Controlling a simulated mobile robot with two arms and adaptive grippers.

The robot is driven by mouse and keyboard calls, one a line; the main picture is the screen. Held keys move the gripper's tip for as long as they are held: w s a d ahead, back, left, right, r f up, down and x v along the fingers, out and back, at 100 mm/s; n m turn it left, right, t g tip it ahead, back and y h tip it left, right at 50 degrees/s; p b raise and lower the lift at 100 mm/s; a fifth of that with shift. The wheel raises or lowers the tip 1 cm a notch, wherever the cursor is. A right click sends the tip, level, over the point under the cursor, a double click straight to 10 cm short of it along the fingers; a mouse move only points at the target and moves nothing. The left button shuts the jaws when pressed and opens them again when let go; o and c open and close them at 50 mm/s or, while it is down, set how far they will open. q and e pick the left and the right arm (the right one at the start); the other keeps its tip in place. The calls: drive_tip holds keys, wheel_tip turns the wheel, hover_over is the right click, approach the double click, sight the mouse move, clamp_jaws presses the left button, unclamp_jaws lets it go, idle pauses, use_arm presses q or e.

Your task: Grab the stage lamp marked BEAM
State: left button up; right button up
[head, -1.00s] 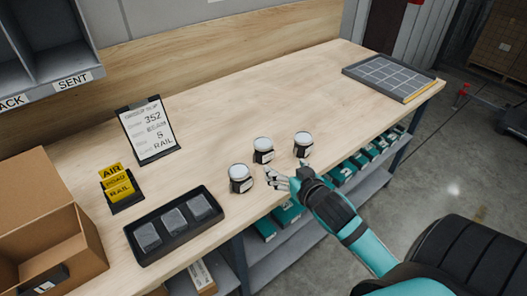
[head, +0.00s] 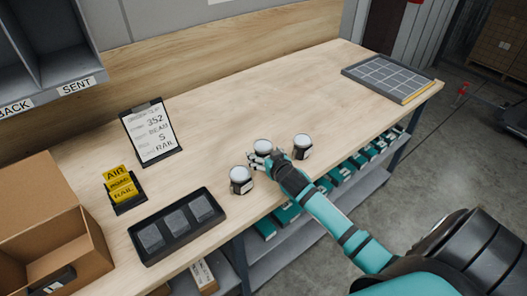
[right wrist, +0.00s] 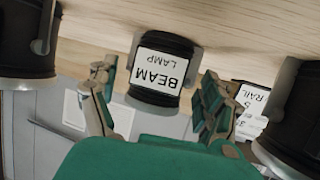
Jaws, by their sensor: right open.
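The stage lamp marked BEAM (right wrist: 160,70) is a black cylinder with a white label, and shows upside down in the right wrist view. In the head view it is the middle lamp (head: 263,145) of three, with a pale round top. My right gripper (head: 264,160) is at its front side, fingers open. In the right wrist view one finger of my right gripper (right wrist: 158,88) is on each side of the lamp, with gaps visible. The lamp's lower front is hidden by the gripper in the head view. My left gripper is not in view.
Similar lamps stand to the left (head: 241,181) and right (head: 302,148). A dark tray (head: 160,249) with square pads, yellow tags (head: 119,183), an order card (head: 152,131) and a cardboard box (head: 88,250) are on the left. A grid tray (head: 390,78) lies far right. The bench's back middle is clear.

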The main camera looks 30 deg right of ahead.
drive_tip(key=shift+x, duration=0.9)
drive_tip(key=c, duration=1.4)
drive_tip(key=shift+c, duration=0.6)
drive_tip(key=shift+r, duration=0.15)
